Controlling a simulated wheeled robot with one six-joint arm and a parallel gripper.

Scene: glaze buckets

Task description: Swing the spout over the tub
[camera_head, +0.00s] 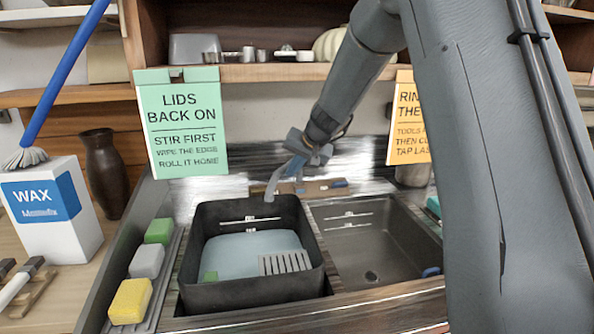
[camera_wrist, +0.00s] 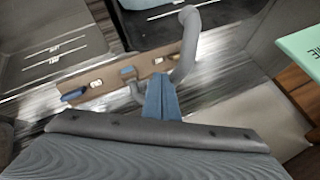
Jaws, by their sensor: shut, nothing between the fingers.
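The dark tub (camera_head: 195,262) stands in the left basin in the head view and holds pale blue liquid. Part of it shows at the top of the wrist view (camera_wrist: 225,22). The grey curved spout (camera_head: 272,184) rises behind the tub, its downturned tip showing at the tub's back rim. In the wrist view the spout (camera_wrist: 188,52) bends up toward the tub. My gripper (camera_head: 299,170) is shut and empty beside the spout's base. Its blue fingers (camera_wrist: 161,92) are left of the spout in the wrist view; I cannot tell whether they touch it.
An empty sink basin (camera_head: 370,250) lies right of the tub. Green, grey and yellow sponges (camera_head: 130,300) line the left edge. A green sign (camera_head: 182,125) and an orange sign (camera_head: 405,120) hang behind. A wax box (camera_head: 60,235) and dark vase (camera_head: 105,175) stand left.

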